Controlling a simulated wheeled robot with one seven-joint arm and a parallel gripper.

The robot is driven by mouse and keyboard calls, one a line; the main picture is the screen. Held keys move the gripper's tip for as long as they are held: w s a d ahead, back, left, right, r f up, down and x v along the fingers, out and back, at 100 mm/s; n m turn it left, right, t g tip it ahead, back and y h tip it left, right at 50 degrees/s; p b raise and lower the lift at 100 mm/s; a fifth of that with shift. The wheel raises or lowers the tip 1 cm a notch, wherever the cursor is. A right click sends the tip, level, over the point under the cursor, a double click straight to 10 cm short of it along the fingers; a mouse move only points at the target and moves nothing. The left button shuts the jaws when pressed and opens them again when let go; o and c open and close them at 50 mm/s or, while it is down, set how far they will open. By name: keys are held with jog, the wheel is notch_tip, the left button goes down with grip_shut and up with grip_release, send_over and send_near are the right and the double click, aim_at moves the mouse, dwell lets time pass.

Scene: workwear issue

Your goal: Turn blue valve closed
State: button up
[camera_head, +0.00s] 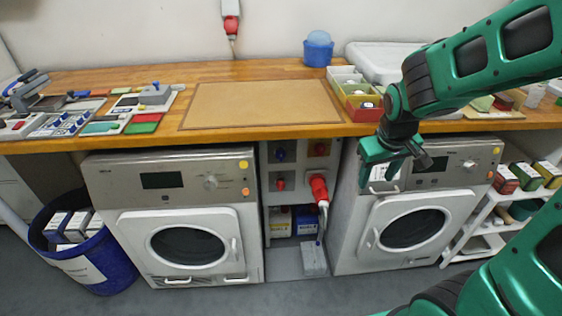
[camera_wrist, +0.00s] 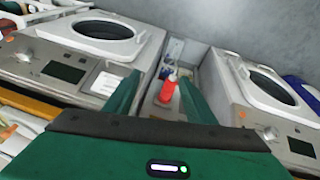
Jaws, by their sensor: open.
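A dark blue knob (camera_head: 281,154), which looks like the blue valve, sits at the upper left of the narrow bay between the two white machines. Its handle angle is too small to read. A red knob (camera_head: 281,184) is below it, and another dark red one (camera_head: 319,149) is to its right. My gripper (camera_head: 382,178) is open and empty, in front of the right machine's panel, to the right of the bay and apart from the knob. In the wrist view, my green fingers (camera_wrist: 158,98) are spread towards the bay. I cannot make out the blue knob there.
A large red connector (camera_head: 319,188) stands out from the bay; it shows red in the wrist view (camera_wrist: 168,90). The left machine (camera_head: 190,215) and right machine (camera_head: 415,220) flank the bay. The wooden worktop (camera_head: 225,72) overhangs it. Floor in front is clear.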

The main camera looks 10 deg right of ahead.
jog(key=w+f+n+t+h, duration=0.1)
jog(key=w+f+n+h, duration=0.3)
jog(key=f, duration=0.4)
jog(key=w+f+n+t+h, duration=0.1)
jog(key=w+f+n+h, duration=0.1)
jog(key=w+f+n, duration=0.45)
jog(key=n+t+y, duration=0.6)
jog(key=n+t, duration=0.7)
jog(key=n, duration=1.1)
send_near(281, 157)
jog(key=w, duration=0.8)
jog(key=shift+w+d+f, duration=0.15)
jog(key=shift+w+d, duration=0.2)
jog(key=c, duration=1)
